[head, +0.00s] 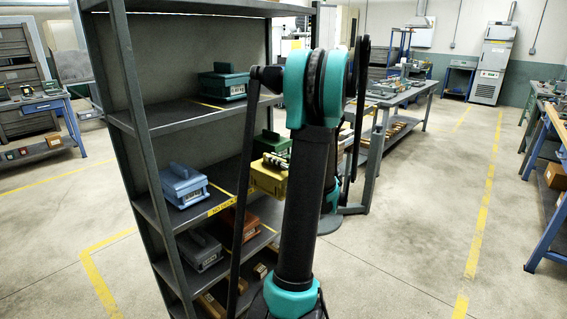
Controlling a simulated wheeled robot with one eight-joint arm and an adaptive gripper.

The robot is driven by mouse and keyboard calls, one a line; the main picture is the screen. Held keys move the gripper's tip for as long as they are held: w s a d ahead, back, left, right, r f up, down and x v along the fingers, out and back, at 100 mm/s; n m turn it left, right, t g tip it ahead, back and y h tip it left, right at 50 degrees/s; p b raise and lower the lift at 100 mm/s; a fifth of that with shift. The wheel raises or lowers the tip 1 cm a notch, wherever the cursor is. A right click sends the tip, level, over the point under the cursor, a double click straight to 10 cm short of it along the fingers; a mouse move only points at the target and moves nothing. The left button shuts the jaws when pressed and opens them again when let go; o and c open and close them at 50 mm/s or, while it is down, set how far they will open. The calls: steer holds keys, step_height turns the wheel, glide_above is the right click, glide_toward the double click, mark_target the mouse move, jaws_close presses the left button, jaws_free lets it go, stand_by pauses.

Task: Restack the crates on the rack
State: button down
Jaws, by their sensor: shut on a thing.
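The dark metal rack (150,135) stands left of centre. A teal crate (224,86) sits on its upper shelf. A blue crate (184,190) sits at the left of the middle shelf, and a green crate (271,145) shows farther right. A grey crate (203,254) and an orange-brown crate (240,224) are on the shelf below. A yellow crate (267,181) is at the rack's front, beside my arm. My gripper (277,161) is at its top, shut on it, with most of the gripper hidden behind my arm. I cannot tell whether the yellow crate touches the shelf.
The rack's uprights and shelf edges are close to my arm. Wooden boxes (262,270) lie on the lowest shelf. A workbench (405,97) stands behind my arm, and a blue-legged bench (550,165) is at the right. The floor (410,230) between them is clear.

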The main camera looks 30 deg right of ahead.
steer(key=f+x, duration=0.1)
steer(key=x, duration=2.2)
steer(key=shift+f, duration=0.85)
steer(key=c, duration=1.4)
jaws_free()
steer(key=shift+f, duration=0.1)
steer(key=shift+d, duration=0.1)
